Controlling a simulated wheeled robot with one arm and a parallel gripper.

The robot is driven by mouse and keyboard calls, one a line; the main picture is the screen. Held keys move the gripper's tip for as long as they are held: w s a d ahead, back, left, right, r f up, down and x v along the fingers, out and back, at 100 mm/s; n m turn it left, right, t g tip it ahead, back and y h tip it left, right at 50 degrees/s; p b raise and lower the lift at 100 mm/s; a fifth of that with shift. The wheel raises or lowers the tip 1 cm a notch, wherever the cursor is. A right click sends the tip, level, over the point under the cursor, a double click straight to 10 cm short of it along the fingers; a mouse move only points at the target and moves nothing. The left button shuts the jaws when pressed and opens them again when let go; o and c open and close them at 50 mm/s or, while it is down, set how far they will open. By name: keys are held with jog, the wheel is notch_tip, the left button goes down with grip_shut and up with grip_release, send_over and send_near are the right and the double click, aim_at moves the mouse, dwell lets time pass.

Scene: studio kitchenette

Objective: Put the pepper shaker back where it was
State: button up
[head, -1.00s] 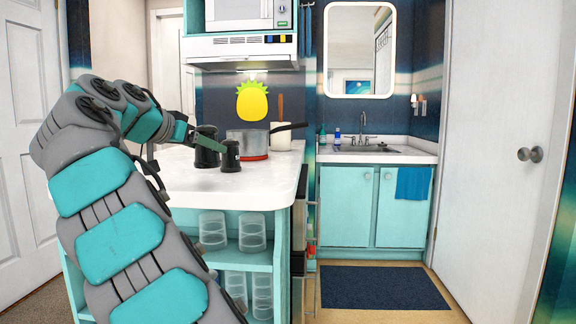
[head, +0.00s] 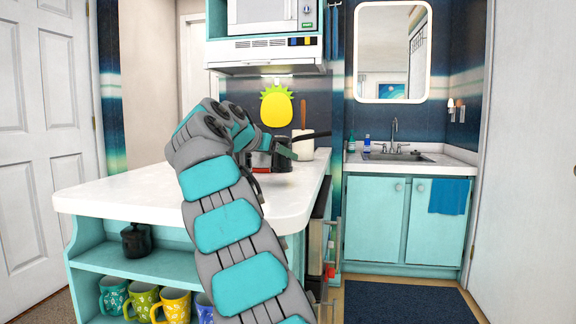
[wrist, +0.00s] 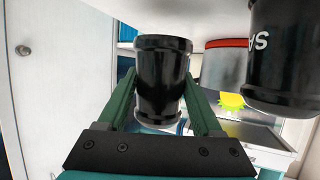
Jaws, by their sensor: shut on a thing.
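My gripper (wrist: 164,95) is shut on a black shaker (wrist: 162,75), which sits between its green fingers in the wrist view. No lettering shows on this shaker's visible side. A second black shaker (wrist: 282,60), with white letters partly in view, stands beside it, apart from the fingers. In the head view my gripper (head: 284,151) is over the far part of the white counter, with the held shaker (head: 283,163) at its fingers. I cannot tell whether the held shaker touches the counter. The second shaker is partly hidden by my arm there.
A white utensil holder (head: 303,147) is nearby. The near left of the counter (head: 130,190) is clear.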

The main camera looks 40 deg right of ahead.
jog(key=shift+w+d+f, duration=0.15)
jog(key=shift+d, duration=0.65)
jog(key=shift+w+d+f, duration=0.1)
jog(key=shift+w+d, duration=0.05)
jog(key=shift+d, duration=0.6)
jog(key=shift+a+f, duration=0.1)
jog(key=shift+f, duration=1.6)
jog(key=o, duration=1.5)
jog(key=shift+r, duration=0.1)
jog(key=b+v, duration=0.1)
jog(key=v, duration=1.1)
